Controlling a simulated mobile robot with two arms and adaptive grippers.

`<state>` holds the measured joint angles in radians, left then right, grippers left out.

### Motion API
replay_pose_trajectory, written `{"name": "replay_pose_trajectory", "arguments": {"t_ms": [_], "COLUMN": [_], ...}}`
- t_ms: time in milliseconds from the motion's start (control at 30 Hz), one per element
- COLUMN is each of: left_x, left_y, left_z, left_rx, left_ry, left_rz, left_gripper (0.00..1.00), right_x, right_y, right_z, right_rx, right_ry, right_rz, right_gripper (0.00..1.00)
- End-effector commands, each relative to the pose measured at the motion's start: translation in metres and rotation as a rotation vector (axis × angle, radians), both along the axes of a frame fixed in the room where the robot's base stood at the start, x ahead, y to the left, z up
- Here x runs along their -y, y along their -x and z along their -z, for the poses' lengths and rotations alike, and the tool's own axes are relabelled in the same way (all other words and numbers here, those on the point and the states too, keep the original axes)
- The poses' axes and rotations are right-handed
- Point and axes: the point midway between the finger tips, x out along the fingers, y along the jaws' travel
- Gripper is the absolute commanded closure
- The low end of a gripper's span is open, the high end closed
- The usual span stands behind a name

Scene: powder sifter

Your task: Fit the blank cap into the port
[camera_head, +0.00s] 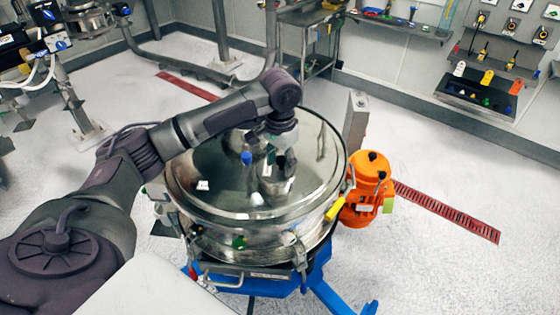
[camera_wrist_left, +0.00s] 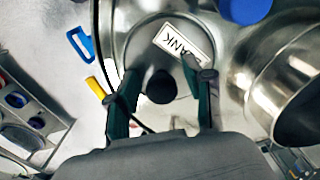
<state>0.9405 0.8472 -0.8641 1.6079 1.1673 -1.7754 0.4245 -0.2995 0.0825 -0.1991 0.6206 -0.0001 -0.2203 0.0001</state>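The blank cap (camera_wrist_left: 183,41) is a round metal disc with a white label reading "ANK" upside down and a black knob at its middle, seen in the left wrist view. My left gripper (camera_wrist_left: 160,78) has its two green-padded fingers on either side of the knob, with visible gaps, so it looks open. In the head view my left gripper (camera_head: 281,163) points down over the sifter lid (camera_head: 215,205). A metal cylinder (camera_wrist_left: 285,85) stands right of the cap in the wrist view. I cannot tell which opening is the port, or whether the cap is seated. My right gripper is out of view.
A blue knob (camera_head: 246,157) stands on the lid left of my gripper. An orange motor (camera_head: 368,188) is at the sifter's right side, with a grey post (camera_head: 356,122) behind it. A tool wall and shelf (camera_head: 478,95) are at the back right. The floor on the right is mostly clear.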

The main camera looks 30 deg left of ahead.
Motion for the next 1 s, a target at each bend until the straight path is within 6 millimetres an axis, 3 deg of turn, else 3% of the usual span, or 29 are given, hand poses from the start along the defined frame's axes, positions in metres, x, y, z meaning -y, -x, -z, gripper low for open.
{"name": "replay_pose_trajectory", "arguments": {"t_ms": [367, 467, 700, 800, 1000], "left_x": [0.0, 0.001, 0.001, 0.0, 0.0], "left_y": [-0.001, -0.001, -0.001, -0.001, 0.0], "left_z": [-0.008, -0.022, -0.076, -0.098, -0.119], "left_rx": [0.003, 0.007, 0.007, 0.005, 0.002], "left_ry": [0.0, 0.001, 0.002, -0.002, -0.002], "left_rz": [0.001, 0.002, 0.002, 0.0, -0.001], "left_gripper": [0.47, 0.47, 0.47, 0.47, 0.47], "right_x": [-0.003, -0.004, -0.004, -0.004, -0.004], "right_y": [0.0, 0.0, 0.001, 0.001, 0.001], "right_z": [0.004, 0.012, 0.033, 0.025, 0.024], "right_rx": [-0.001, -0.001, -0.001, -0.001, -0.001], "right_ry": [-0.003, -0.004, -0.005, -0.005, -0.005], "right_rz": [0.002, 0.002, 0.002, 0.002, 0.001], "right_gripper": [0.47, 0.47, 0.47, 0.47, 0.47]}}
